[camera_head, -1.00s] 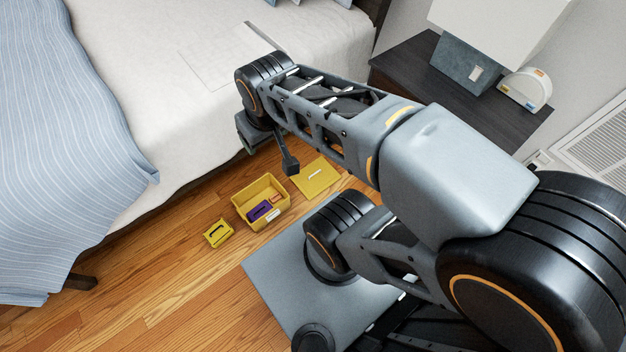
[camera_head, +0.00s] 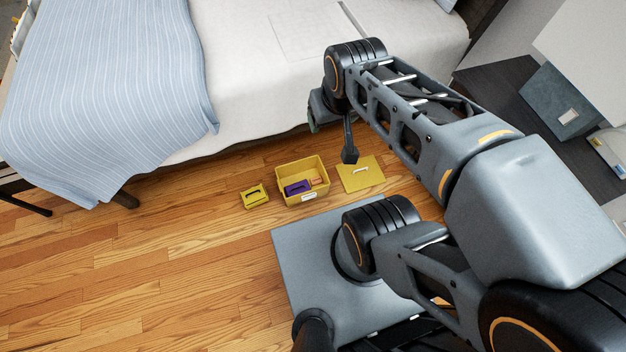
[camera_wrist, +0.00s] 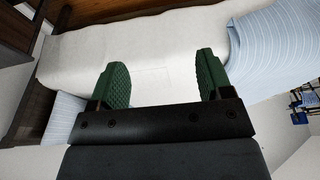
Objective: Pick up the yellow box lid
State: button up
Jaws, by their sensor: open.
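In the head view my gripper is mostly hidden behind my wrist, beside the bed and above the floor. The lid does not show in the wrist view.
A small yellow object (camera_head: 254,197) with a dark handle sits left of the box. The bed (camera_head: 255,75) with a striped blue blanket (camera_head: 110,85) stands behind them. A dark nightstand (camera_head: 500,95) is at the right. Floor at left is clear.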

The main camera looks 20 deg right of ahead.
aim_at(366, 173)
jog(key=z, duration=1.9)
jog(key=i, duration=0.85)
jog(key=u, duration=2.65)
